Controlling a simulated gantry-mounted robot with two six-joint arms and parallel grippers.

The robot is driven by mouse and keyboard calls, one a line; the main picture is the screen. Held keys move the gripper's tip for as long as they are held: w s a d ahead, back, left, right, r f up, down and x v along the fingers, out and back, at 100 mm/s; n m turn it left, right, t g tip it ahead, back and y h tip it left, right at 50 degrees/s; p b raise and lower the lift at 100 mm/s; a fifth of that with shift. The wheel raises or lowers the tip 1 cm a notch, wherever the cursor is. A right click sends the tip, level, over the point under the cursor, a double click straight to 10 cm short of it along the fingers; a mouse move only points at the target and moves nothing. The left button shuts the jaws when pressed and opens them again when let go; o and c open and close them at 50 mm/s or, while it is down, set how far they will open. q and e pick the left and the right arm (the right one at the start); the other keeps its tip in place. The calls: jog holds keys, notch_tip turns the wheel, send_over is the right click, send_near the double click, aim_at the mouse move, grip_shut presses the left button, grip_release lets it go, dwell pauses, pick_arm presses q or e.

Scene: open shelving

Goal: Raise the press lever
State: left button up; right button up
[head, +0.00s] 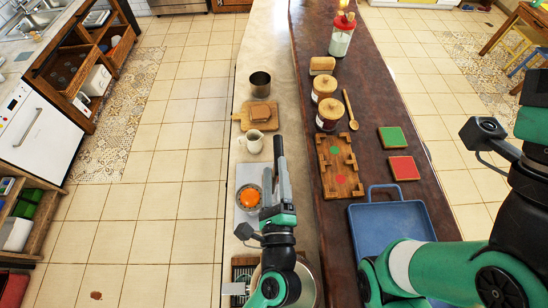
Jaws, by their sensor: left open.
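The press stands on the pale counter, with a round metal cup holding an orange (249,196) on its grey base plate (241,217). A long bar with a dark end, which looks like the press lever (279,150), points away from me beside the cup. My left gripper (282,203) is open at the near part of this bar, right of the orange. Its fingers merge with the grey metal from this angle, so I cannot tell whether they touch the lever. My right arm comes in at the right, with its gripper outside the picture.
A cream jug (253,141), a board with bread (242,118) and a metal pot (260,84) stand beyond the press. On the dark counter are a blue tray (358,239), a wooden rack (328,176), jars (329,116) and coloured tiles. A bowl rim (314,286) shows beneath my left arm.

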pick_arm(q)
jog(key=s+p, duration=0.3)
jog(key=s, duration=0.4)
jog(key=shift+s, duration=0.2)
